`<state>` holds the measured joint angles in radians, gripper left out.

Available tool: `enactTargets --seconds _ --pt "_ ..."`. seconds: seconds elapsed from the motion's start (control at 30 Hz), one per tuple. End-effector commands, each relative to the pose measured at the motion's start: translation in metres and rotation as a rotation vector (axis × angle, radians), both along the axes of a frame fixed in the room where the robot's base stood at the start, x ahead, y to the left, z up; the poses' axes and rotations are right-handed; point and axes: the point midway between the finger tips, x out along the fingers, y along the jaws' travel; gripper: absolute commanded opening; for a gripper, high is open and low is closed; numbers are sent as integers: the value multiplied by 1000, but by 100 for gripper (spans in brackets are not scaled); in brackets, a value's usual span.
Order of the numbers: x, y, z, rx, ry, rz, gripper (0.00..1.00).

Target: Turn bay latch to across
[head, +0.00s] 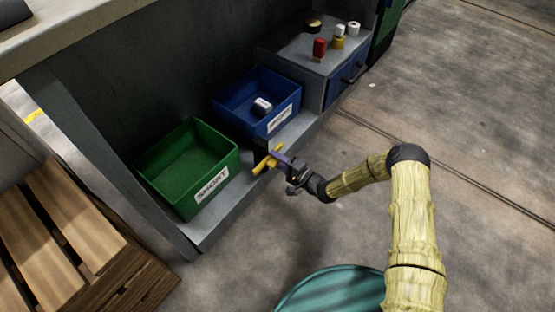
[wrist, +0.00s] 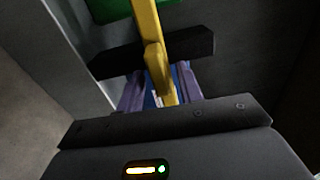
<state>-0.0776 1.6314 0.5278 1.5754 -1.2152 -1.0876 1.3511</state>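The bay latch is a yellow bar (head: 266,163) at the front edge of the grey shelf, between the green and blue bins. In the wrist view the yellow bar (wrist: 154,52) runs lengthwise from the top of the picture down between my fingers. A dark crossbar (wrist: 110,63) lies behind it. My gripper (head: 279,158) is at the latch, with its purple fingers (wrist: 160,82) on either side of the yellow bar. A gap shows between the bar and the fingers, so they look open around it. Part of the latch is hidden by my gripper in the head view.
A green bin (head: 187,165) stands empty on the shelf. A blue bin (head: 256,100) holds a small pale object (head: 262,105). A blue-drawer cabinet (head: 345,80) carries several small items. A wooden pallet (head: 70,250) lies at lower left. The floor at right is clear.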

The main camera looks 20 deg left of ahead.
Motion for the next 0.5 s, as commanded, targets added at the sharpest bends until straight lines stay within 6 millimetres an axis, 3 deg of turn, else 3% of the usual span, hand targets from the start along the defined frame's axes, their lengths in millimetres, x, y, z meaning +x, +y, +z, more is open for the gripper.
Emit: enactTargets --seconds 0.27,0.5 --pt "-1 -4 2 1 -2 1 36" --pt "-8 -36 5 1 -1 -2 36"
